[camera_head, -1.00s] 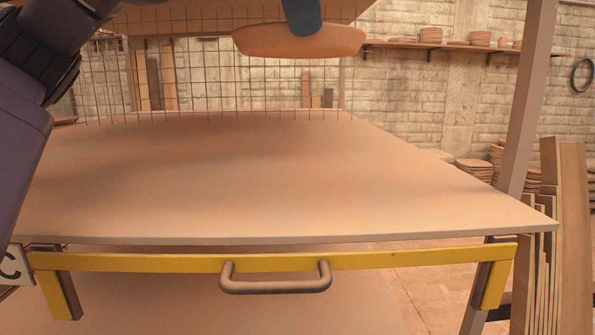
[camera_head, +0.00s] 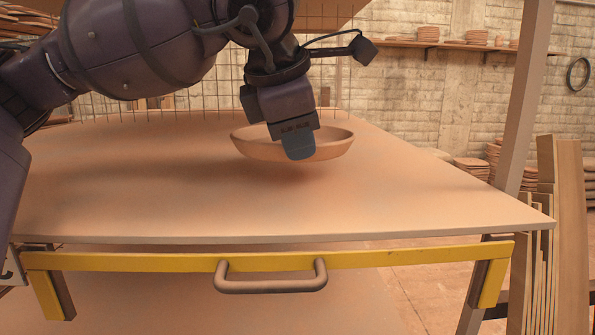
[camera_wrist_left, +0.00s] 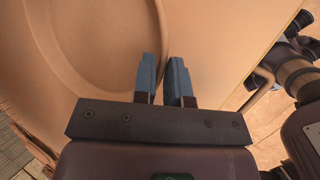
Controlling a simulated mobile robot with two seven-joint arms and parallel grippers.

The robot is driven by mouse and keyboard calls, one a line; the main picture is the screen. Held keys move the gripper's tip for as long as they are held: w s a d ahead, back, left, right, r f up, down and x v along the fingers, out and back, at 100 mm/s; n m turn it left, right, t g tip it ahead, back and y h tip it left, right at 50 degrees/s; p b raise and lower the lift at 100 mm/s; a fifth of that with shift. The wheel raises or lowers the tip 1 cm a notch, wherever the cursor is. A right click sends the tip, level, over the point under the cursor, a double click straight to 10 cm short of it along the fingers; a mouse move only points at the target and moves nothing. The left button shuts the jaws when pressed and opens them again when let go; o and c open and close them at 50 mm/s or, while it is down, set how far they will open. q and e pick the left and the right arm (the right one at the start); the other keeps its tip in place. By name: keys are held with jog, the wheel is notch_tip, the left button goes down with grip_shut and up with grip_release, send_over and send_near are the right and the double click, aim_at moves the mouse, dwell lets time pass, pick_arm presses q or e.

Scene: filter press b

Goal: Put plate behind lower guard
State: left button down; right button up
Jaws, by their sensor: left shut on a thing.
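The plate (camera_head: 247,145) is a round, shallow clay-coloured dish in the head view. My left gripper (camera_head: 299,148) is shut on its near rim and holds it level, low over the flat shelf. A shadow lies under the plate; I cannot tell whether it touches the shelf. In the left wrist view the plate (camera_wrist_left: 85,45) fills the upper left, its rim between the fingers (camera_wrist_left: 165,78). A yellow guard bar (camera_head: 130,263) with a dark handle (camera_head: 270,285) runs below the shelf's front edge. My right gripper is not in view.
The shelf (camera_head: 110,190) is bare around the plate. A wire mesh (camera_head: 105,103) stands along its back. A slanted post (camera_head: 520,110) rises at the right, near upright boards (camera_head: 572,220). Another surface (camera_head: 240,318) shows below the yellow bar.

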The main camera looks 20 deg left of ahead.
pick_arm(q)
jog(key=shift+f, duration=2.35)
jog(key=c, duration=1.1)
grip_release()
jog(key=shift+c, duration=0.2)
jog(key=v, duration=1.2)
jog(key=shift+r, duration=0.15)
jog(key=shift+s, duration=0.1)
jog(key=shift+s, duration=0.1)
